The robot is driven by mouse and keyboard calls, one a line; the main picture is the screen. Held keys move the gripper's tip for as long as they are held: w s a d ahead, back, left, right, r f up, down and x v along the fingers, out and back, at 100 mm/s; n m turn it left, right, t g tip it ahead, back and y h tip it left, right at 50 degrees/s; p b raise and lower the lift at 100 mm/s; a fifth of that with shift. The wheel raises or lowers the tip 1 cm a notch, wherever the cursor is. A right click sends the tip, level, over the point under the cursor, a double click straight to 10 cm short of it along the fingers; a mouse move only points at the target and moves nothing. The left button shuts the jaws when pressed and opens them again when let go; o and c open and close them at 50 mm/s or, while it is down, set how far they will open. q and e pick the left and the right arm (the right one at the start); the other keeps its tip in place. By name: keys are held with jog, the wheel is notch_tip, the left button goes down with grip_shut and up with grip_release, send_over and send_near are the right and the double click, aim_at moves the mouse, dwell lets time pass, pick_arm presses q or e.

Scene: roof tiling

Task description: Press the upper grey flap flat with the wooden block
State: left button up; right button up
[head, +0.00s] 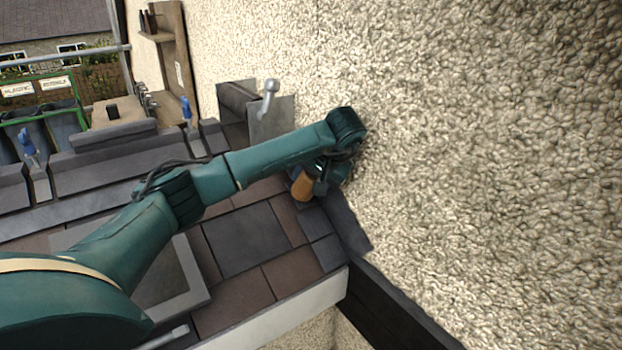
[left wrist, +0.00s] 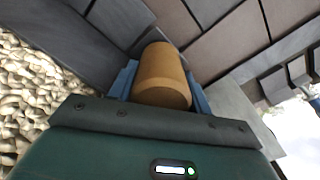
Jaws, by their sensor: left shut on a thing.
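My left gripper (head: 318,180) is shut on the wooden block (head: 303,186), an orange-brown rounded piece. In the left wrist view the block (left wrist: 162,75) sits between the blue fingers of the gripper (left wrist: 162,88). It is low over the roof's edge beside the pebbled wall. A light grey flap (head: 272,122) stands up against the wall, up the slope from the gripper. A darker grey flap (head: 347,222) lies along the wall below the gripper. I cannot tell whether the block touches a flap. My forearm and wrist hide part of this strip. My right gripper is out of view.
The pebbled wall (head: 480,150) rises close on the right. Brown and grey tiles (head: 245,240) cover the slope down to a pale eave board (head: 290,310). A metal-ended tool (head: 268,97) stands by the light flap.

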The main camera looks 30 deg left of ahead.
pick_arm(q)
jog(key=shift+x, duration=1.2)
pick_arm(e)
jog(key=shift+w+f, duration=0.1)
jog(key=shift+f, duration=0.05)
